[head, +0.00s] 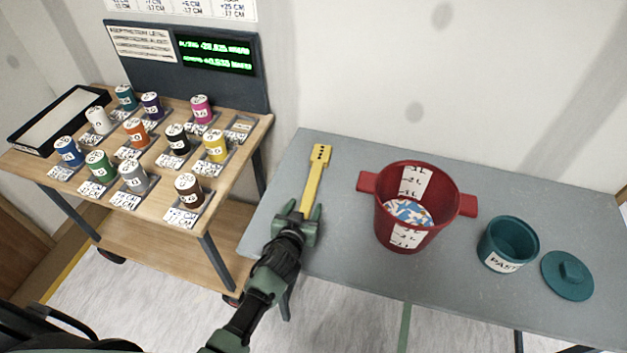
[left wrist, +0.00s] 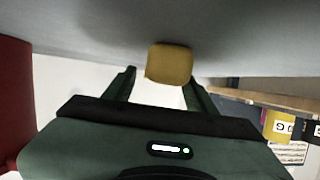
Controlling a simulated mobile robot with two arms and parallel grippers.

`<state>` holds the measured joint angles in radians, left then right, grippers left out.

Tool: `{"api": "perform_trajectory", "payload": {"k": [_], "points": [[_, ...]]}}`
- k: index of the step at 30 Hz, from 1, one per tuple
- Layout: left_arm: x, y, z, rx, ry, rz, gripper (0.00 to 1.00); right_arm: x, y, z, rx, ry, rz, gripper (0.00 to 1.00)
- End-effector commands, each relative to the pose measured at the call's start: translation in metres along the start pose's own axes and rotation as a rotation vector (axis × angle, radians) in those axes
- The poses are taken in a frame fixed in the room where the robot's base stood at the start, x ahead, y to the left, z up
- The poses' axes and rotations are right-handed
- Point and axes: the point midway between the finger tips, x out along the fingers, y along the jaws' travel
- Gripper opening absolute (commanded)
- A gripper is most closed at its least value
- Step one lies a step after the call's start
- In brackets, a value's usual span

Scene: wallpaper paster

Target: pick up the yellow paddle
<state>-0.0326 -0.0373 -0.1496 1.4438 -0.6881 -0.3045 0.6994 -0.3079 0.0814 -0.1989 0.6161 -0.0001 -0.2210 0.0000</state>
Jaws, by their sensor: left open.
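My left gripper (head: 298,217) is open at the paddle's near end, close above the table's left part. In the left wrist view the paddle's yellow end (left wrist: 169,64) shows between and just beyond the two fingers of the left gripper (left wrist: 160,84). I cannot tell whether the fingers touch it. My right gripper is not in view.
A red bucket (head: 384,222) with side handles stands right of the paddle on the grey table (head: 340,245). A teal pot (head: 508,240) and its lid (head: 567,276) are farther right. A wooden cart (head: 235,158) with several coloured jars stands left.

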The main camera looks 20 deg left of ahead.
Motion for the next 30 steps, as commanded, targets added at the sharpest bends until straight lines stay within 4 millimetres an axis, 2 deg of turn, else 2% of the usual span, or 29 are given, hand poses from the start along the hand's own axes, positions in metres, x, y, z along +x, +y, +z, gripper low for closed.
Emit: {"api": "perform_trajectory", "payload": {"k": [4,13,19,30], "points": [[0.016,0.0,0.0,-0.001,0.0,0.0,0.56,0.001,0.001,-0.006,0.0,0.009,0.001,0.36],[0.02,0.0,0.001,-0.001,-0.001,0.0,0.56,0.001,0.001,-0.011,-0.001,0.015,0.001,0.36],[0.019,0.0,0.001,-0.001,-0.001,0.0,0.01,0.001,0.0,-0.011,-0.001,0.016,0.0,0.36],[0.018,0.0,-0.004,0.0,0.002,0.0,0.0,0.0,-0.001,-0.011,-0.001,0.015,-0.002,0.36]]}}
